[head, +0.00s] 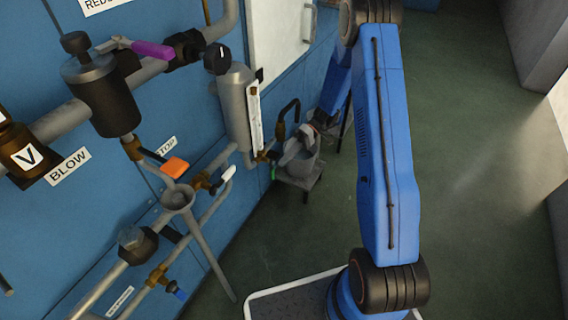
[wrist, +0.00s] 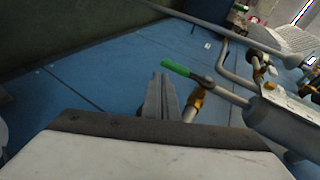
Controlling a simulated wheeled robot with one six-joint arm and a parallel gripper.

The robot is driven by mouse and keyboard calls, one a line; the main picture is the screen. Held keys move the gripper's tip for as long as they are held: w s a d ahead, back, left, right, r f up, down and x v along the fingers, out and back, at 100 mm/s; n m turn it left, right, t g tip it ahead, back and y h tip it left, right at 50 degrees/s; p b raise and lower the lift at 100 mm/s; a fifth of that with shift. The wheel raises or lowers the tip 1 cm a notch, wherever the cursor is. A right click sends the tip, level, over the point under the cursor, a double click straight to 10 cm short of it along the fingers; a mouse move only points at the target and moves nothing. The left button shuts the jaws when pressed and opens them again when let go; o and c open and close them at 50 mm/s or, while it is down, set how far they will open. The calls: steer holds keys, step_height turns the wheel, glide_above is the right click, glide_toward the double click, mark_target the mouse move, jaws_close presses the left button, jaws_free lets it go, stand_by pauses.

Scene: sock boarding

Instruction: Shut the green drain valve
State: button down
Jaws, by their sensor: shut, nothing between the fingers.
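The green drain valve handle (wrist: 176,68) shows in the wrist view as a green-sleeved lever, running left and up from a brass valve body (wrist: 196,98) on a grey pipe. In the head view only a small green bit (head: 273,173) shows, low beside the gauge vessel. My gripper (wrist: 160,82) is shut and empty. In the wrist view its fingers lie just left of the valve body, with the handle's green end just beyond the fingertips. I cannot tell whether they touch. In the head view my gripper (head: 288,154) is partly lost against a grey bucket.
The bucket (head: 305,168) stands on a small dark stool (head: 300,184) by the blue wall. A grey vessel (head: 235,105) and pipes with orange (head: 175,166), white (head: 228,173), blue (head: 180,294) and purple (head: 152,49) handles are left of my arm. Green floor at right is clear.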

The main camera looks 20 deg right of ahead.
steer(key=v, duration=1)
steer(key=shift+w+d+f, duration=0.3)
steer(key=shift+w, duration=0.05)
steer(key=s+a+r+m+t+h, duration=0.1)
steer(key=s+a+r+h, duration=0.15)
steer(key=s+r, duration=0.6)
steer(key=s+a+r+m+t+h, duration=0.15)
steer(key=s+r+h, duration=0.35)
steer(key=r, duration=0.7)
steer(key=s+d+r+m+t+h, duration=0.1)
steer(key=s+r+t, duration=0.3)
steer(key=s, duration=0.7)
steer(key=s+d+r+m+t+h, duration=0.1)
steer(key=s+r+m+t+h, duration=0.2)
steer(key=s, duration=0.9)
steer(key=shift+d+r+m+t, duration=0.35)
steer(key=shift+r+m+t, duration=0.15)
steer(key=shift+m+t, duration=0.05)
